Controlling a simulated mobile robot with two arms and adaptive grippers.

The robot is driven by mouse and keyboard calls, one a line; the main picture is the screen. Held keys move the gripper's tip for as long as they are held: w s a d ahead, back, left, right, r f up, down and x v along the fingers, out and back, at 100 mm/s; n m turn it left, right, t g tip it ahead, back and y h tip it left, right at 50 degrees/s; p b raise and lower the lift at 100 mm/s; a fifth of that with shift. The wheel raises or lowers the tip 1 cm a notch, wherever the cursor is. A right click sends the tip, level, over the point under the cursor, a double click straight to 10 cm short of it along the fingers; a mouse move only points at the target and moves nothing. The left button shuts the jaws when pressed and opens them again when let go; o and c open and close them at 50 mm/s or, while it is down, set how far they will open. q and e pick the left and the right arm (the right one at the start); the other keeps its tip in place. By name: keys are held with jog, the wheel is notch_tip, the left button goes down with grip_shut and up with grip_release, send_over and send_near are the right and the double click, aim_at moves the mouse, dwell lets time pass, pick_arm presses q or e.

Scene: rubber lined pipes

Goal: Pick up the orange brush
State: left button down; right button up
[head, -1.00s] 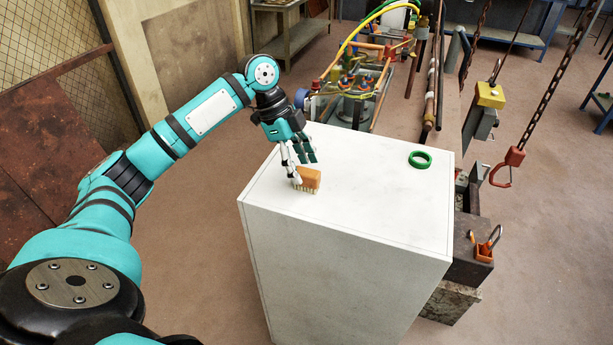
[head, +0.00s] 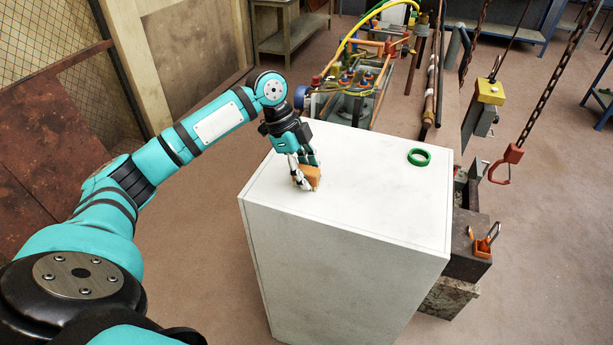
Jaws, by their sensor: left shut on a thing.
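The orange brush (head: 313,176) is on top of the white cabinet (head: 375,185), near its left front edge. My left gripper (head: 305,181) points down over it and is shut on it, with fingers on either side of its block. The fingers hide part of the brush, and its bristles are hardly visible. I cannot tell whether the brush is clear of the cabinet top. My right gripper is not in view.
A green ring (head: 419,157) lies on the right part of the cabinet top. A red hook (head: 508,165) and a yellow hoist block (head: 490,92) hang at the right. Pipes and hoses stand behind the cabinet. The middle of the top is clear.

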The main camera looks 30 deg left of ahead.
aim_at(310, 170)
pick_arm(q)
jog(key=shift+r, duration=0.1)
jog(key=shift+r, duration=0.5)
notch_tip(310, 170, up, 2)
jog(key=shift+r+b, duration=0.1)
jog(key=shift+b, duration=0.5)
jog(key=s+d+r+b, duration=0.1)
jog(key=s+d+b, duration=0.1)
jog(key=s, duration=0.5)
jog(key=s+d+b, duration=0.2)
jog(key=s+d, duration=0.1)
jog(key=s, duration=0.5)
jog(key=shift+d+r, duration=0.25)
jog(key=shift+r, duration=0.1)
